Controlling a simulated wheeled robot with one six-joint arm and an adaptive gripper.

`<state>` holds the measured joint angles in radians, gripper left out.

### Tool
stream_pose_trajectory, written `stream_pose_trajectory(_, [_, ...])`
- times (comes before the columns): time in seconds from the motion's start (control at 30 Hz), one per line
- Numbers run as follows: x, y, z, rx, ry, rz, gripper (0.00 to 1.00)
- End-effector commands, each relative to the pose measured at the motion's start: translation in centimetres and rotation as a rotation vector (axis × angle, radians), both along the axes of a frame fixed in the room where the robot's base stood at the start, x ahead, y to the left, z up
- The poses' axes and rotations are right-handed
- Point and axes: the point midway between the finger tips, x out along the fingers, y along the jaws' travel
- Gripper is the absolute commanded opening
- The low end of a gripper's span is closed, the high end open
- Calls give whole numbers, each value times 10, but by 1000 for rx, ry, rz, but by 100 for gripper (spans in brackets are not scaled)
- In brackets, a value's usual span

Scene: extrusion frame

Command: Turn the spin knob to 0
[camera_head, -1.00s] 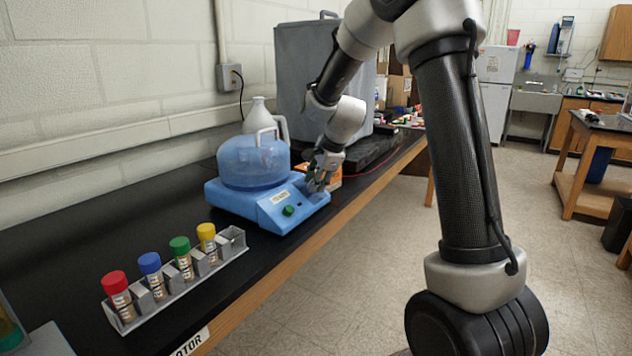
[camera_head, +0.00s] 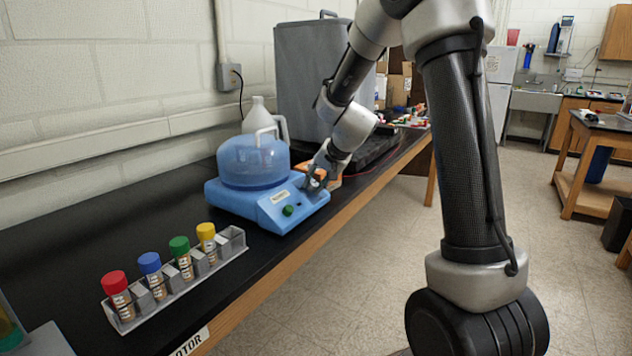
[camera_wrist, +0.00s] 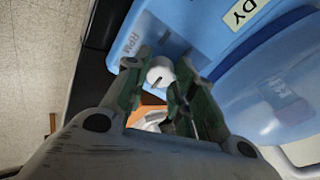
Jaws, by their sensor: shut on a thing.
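The blue centrifuge-like machine (camera_head: 235,205) with a domed translucent lid (camera_head: 253,163) stands on the black bench. A green button (camera_head: 288,210) is on its sloped front panel. In the wrist view a white round knob (camera_wrist: 160,76) with a dark pointer line sits on the blue panel (camera_wrist: 165,30), beside lettering that seems to read RPM. My gripper (camera_wrist: 158,82) has its green-padded fingers on either side of the knob, shut on it. In the head view my gripper (camera_head: 315,183) is at the right end of the panel and hides most of the knob.
A rack (camera_head: 185,285) with red, blue, green and yellow capped tubes stands at the front left. A white jug (camera_head: 262,108) is behind the machine. A large grey box-like unit (camera_head: 300,75) and an orange box (camera_head: 333,180) stand close to my arm. The aisle floor at right is clear.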

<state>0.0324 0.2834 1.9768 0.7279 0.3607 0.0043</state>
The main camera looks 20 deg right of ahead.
Motion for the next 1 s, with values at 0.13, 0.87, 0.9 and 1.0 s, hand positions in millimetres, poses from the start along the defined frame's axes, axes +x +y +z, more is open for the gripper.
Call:
stream_pose_trajectory(0.13, [0, -1, 0, -55, -41, 105, 2])
stream_pose_trajectory(0.87, [0, -1, 0, -206, -148, 392, 2])
stream_pose_trajectory(0.9, [0, -1, -1, -206, -150, 394, 2])
stream_pose_trajectory(1.0, [0, -1, -1, -208, -150, 397, 2])
